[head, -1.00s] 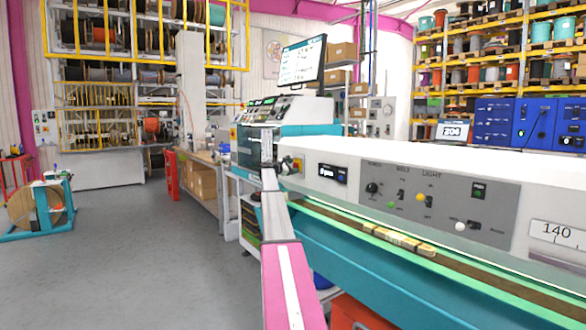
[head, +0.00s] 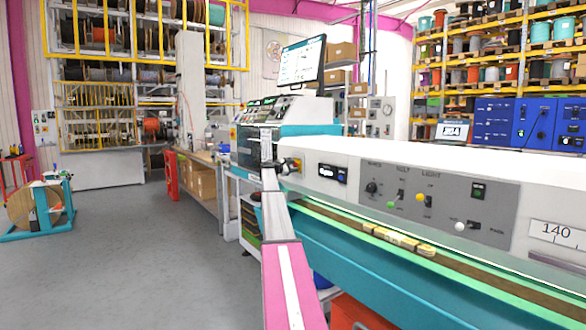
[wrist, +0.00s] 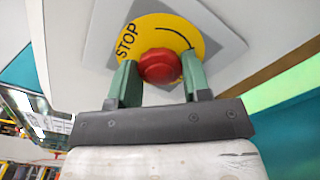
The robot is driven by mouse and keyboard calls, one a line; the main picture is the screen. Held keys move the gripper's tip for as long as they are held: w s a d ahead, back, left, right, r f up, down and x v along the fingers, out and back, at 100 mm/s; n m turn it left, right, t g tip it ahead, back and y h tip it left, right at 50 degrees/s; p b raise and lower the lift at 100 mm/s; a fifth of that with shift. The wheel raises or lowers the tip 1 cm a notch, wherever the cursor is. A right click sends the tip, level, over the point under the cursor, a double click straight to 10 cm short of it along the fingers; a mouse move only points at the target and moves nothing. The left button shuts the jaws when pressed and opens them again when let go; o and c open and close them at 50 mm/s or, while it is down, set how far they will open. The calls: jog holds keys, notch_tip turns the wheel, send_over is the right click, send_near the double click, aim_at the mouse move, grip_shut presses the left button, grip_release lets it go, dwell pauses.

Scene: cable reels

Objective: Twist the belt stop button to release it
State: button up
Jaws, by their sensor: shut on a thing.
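The belt stop button (wrist: 160,66) is a red round knob on a yellow disc (wrist: 190,35) marked STOP, set on a grey plate. In the wrist view my gripper (wrist: 160,75) has its two green fingers on either side of the red knob, shut on it. In the head view my gripper (head: 284,167) is small at the left end of the long white and teal machine, and the button is mostly hidden there.
The machine's control panel (head: 430,205) has several knobs and switches. Below it runs a belt (head: 340,224) with pale yellow blocks on it. A workbench (head: 205,160) and a monitor (head: 303,61) stand behind. Open grey floor (head: 130,260) lies to the left.

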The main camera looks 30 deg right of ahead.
jog(key=m, duration=0.6)
dwell(0.3)
jog(key=shift+m, duration=0.3)
jog(key=o, duration=0.9)
jog(key=shift+o, duration=0.2)
jog(key=a, duration=1)
jog(key=shift+s+a, duration=0.3)
jog(key=shift+s, duration=0.15)
